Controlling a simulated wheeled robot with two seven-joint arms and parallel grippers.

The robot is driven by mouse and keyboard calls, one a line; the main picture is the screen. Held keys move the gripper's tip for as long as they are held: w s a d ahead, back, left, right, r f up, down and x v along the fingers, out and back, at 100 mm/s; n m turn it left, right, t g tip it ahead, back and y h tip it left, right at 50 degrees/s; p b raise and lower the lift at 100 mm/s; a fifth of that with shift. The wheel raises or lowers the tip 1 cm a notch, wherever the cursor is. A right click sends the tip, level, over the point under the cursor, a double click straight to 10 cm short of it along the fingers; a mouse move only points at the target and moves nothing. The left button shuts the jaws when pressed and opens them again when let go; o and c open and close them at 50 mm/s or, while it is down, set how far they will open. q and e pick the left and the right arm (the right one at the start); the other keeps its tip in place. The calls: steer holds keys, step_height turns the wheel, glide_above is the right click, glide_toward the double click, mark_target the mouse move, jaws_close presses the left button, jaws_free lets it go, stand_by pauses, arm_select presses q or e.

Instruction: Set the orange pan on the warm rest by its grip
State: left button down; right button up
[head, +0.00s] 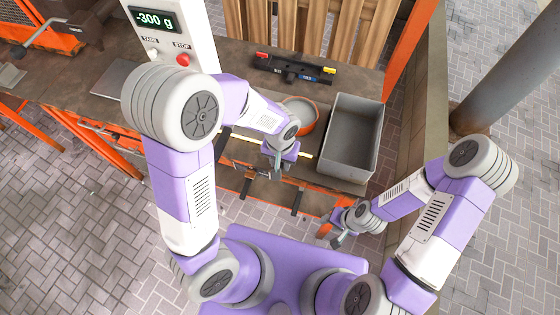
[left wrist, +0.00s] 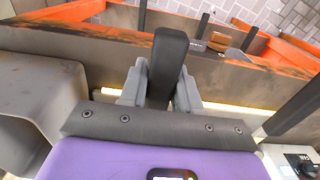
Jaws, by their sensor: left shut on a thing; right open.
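The orange pan (head: 313,122), round with a grey inside, is on the workbench to the left of a grey bin, partly hidden by my left arm. My left gripper (head: 278,165) is at the bench's front side, just in front of the pan. In the left wrist view its fingers (left wrist: 160,88) are shut on a dark upright grip (left wrist: 171,55). The pan's bowl does not show in that view. I cannot tell which thing is the warm rest. My right gripper (head: 337,238) is open and empty, low in front of the bench.
The deep grey bin (head: 371,104) stands right of the pan. A dark bar with red and yellow ends (head: 292,68) lies behind. A pale yellow strip (head: 304,154) runs along the bench front. A scale display (head: 155,19) reads -300 g at left. A post (head: 500,75) stands far right.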

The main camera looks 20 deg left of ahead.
arm_select(q)
steer(key=shift+s+f, duration=0.15)
steer(key=shift+f, duration=0.05)
steer(key=c, duration=0.7)
jaws_free()
steer(key=shift+a, duration=0.1)
step_height(320, 180, up, 8)
steer(key=shift+f+p, duration=0.15)
steer(key=shift+p, duration=0.8)
